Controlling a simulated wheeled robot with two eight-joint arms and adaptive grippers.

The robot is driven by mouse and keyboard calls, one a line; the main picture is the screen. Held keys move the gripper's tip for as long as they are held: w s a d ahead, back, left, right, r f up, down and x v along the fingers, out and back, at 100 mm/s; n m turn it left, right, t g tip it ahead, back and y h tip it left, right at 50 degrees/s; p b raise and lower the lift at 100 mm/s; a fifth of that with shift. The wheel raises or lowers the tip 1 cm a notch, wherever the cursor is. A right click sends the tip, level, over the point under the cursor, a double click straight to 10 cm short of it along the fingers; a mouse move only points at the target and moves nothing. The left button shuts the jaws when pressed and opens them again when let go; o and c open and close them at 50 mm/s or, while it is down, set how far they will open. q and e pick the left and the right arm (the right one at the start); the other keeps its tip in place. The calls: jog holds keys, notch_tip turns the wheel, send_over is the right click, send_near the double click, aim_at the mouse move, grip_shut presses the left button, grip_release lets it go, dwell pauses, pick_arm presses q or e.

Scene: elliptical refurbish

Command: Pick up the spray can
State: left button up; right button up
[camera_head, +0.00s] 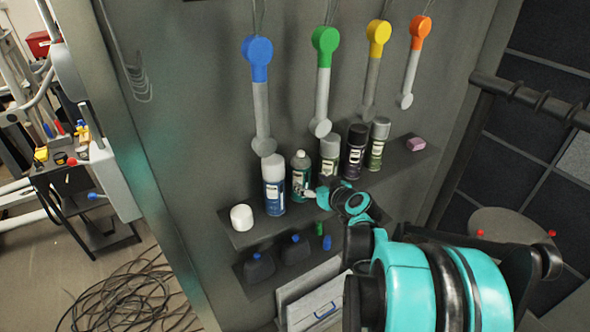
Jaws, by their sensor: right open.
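Several spray cans and bottles stand upright in a row on a dark wall shelf. From left to right they are a white-and-blue can (273,186), a green bottle (301,168), a grey-green can (330,150), a black-and-purple can (355,150) and a grey can with a green label (378,143). My right gripper (314,194) is open in front of the shelf, by the green bottle and grey-green can, and hides their lower parts. I cannot tell whether it touches either one. My left gripper is out of view.
The upper shelf (250,236) also holds a white round object (241,217) and a pink block (416,144). Dark jugs (259,267) stand on a lower shelf. Coloured hanging tools (323,80) hang above the cans. Coiled cable (135,300) lies on the floor at left.

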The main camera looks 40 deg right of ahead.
jog(key=shift+b+x, duration=0.3)
jog(key=shift+x, duration=0.55)
jog(key=b+x, duration=0.1)
jog(key=x, duration=0.3)
jog(key=shift+w+f, duration=0.3)
jog(key=shift+f, duration=0.05)
jog(key=shift+w, duration=0.25)
jog(key=c, duration=1.1)
